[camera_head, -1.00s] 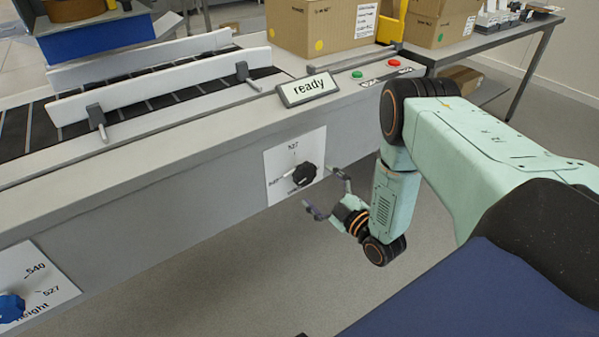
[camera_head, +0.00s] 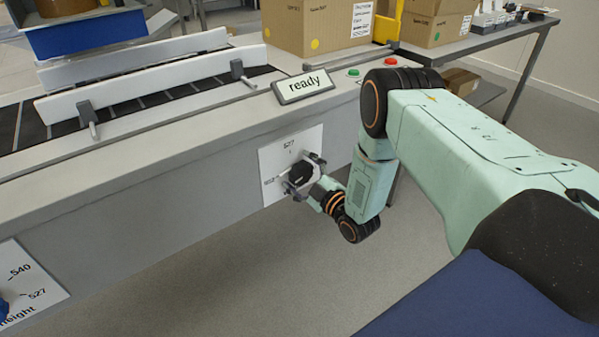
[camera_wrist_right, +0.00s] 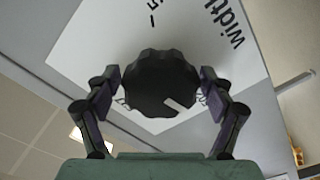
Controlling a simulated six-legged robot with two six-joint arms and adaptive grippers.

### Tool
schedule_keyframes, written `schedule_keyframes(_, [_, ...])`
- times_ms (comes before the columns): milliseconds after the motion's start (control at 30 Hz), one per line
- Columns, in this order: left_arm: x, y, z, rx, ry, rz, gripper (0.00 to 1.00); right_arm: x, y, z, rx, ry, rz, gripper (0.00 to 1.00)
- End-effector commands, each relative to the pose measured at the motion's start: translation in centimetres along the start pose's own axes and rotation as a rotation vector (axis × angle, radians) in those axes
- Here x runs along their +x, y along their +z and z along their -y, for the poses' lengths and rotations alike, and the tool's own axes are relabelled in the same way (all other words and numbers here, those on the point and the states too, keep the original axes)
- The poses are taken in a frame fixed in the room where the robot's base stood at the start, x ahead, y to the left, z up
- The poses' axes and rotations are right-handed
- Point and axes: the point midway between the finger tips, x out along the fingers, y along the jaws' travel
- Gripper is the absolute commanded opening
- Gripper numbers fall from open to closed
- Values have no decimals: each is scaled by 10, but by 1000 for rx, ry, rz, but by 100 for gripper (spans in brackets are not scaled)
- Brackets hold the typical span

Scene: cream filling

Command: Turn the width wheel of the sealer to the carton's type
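The black width wheel (camera_head: 300,174) sits on a white dial plate (camera_head: 272,160) on the front of the sealer (camera_head: 190,185); a "527" mark shows above it. My right gripper (camera_head: 302,172) is at the wheel, with one finger on each side of it. In the right wrist view the scalloped wheel (camera_wrist_right: 160,88) with a pale pointer mark fills the space between the fingers of my right gripper (camera_wrist_right: 160,75). The fingers are spread and very near its rim; firm contact cannot be made out.
A "ready" display (camera_head: 304,86) and a green button (camera_head: 353,72) are on the sealer top. A carton (camera_head: 300,28) stands behind them. The height plate (camera_head: 35,285) is at the lower left. Floor below the wheel is clear.

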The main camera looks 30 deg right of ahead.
Motion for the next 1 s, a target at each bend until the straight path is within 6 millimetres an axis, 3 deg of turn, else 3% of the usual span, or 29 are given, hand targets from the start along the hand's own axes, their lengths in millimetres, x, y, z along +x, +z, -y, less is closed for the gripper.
schedule_keyframes(500, [0,0,0,0,0,0,40,-1,0,0,0,-1,1,34])
schedule_keyframes(767, [0,0,0,0,0,0,40,-1,0,0,29,-1,1,34])
schedule_keyframes(1000, [-2,0,0,0,0,0,40,-1,0,0,159,-1,1,34])
